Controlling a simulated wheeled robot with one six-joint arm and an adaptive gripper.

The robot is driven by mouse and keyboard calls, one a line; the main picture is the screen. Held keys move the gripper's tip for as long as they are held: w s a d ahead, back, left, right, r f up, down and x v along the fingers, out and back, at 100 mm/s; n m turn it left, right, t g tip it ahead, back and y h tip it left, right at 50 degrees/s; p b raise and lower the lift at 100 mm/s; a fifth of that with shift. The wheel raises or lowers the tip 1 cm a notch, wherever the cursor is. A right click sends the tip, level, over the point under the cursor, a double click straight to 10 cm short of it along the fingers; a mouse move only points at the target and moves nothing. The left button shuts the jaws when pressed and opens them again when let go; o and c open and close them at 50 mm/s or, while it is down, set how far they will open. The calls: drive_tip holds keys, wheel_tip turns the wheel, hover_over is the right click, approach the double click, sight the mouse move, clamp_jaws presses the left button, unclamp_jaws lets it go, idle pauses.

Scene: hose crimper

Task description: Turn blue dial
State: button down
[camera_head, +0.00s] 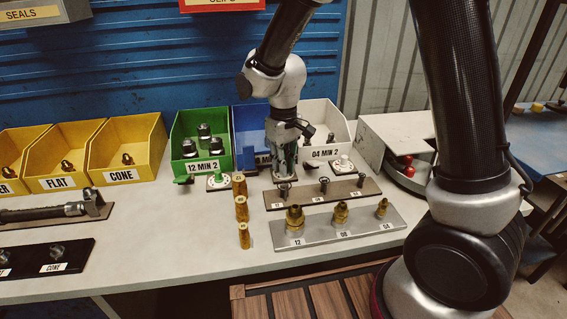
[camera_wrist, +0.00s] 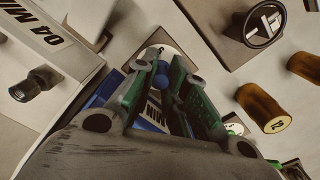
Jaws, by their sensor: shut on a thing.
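The blue dial (camera_wrist: 162,76) shows in the wrist view as a small blue shape between my fingertips, above a pale plate (camera_wrist: 168,48). My gripper (camera_wrist: 161,70) is shut on the dial from above. In the head view my gripper (camera_head: 285,172) points down in front of the blue bin (camera_head: 247,122); it hides the dial and part of the bin's label there. A similar green dial (camera_head: 217,179) sits to its left and a white one (camera_head: 342,163) to its right.
A green bin (camera_head: 180,132) and a white bin (camera_head: 318,112) flank the blue bin. Brass cylinders (camera_head: 242,212) stand left of a brown rack (camera_head: 330,194) and a grey rack of fittings (camera_head: 353,232). A white machine (camera_head: 388,128) stands right; yellow bins (camera_head: 143,131) left.

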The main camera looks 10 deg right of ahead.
drive_tip(key=shift+m, duration=0.6)
drive_tip(key=c, duration=1.7)
unclamp_jaws()
drive_tip(key=shift+o, duration=0.2)
wheel_tip(320, 180, up, 12)
